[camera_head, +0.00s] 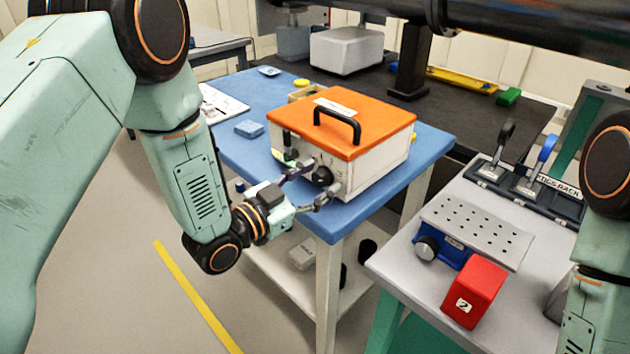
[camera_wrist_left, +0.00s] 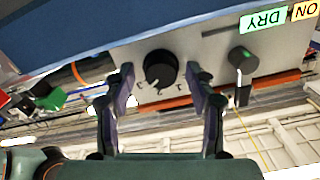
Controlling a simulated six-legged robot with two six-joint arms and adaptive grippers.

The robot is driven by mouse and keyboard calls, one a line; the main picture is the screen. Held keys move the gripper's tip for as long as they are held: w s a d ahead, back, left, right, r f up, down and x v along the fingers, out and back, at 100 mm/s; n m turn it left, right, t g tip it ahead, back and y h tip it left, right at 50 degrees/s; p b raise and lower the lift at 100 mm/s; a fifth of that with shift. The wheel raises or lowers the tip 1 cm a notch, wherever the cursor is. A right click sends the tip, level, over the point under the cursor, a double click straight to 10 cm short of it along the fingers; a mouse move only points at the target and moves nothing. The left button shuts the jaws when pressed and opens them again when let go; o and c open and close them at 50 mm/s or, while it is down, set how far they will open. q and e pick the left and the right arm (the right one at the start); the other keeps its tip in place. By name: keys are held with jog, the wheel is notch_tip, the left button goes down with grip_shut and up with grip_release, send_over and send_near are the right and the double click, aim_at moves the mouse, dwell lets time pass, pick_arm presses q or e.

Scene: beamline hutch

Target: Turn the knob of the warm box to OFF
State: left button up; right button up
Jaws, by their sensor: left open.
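The warm box (camera_head: 375,165) has white sides and an orange lid with a black handle, and stands on a blue table. Its black round knob (camera_head: 322,176) is on the front face. In the left wrist view the black knob (camera_wrist_left: 160,69) shows with tick marks around it, upside down. My left gripper (camera_head: 313,184) is open in front of the knob. In the wrist view its two fingers stand on either side of the knob, apart from it. A second, lever-like dark control (camera_wrist_left: 243,60) is beside it, near labels reading DRY and ON. My right gripper is not in view.
The blue table (camera_head: 350,218) also holds a small blue box (camera_head: 249,128). At right a grey bench (camera_head: 400,262) carries a perforated plate (camera_head: 475,230), a red block (camera_head: 474,293) and a rack (camera_head: 530,185). Open floor lies left of the table.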

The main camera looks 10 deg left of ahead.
pick_arm(q)
jog(key=shift+s+a, duration=0.1)
jog(key=shift+a, duration=0.05)
jog(key=shift+c, duration=0.5)
jog(key=c, duration=1)
jog(key=shift+c, duration=0.2)
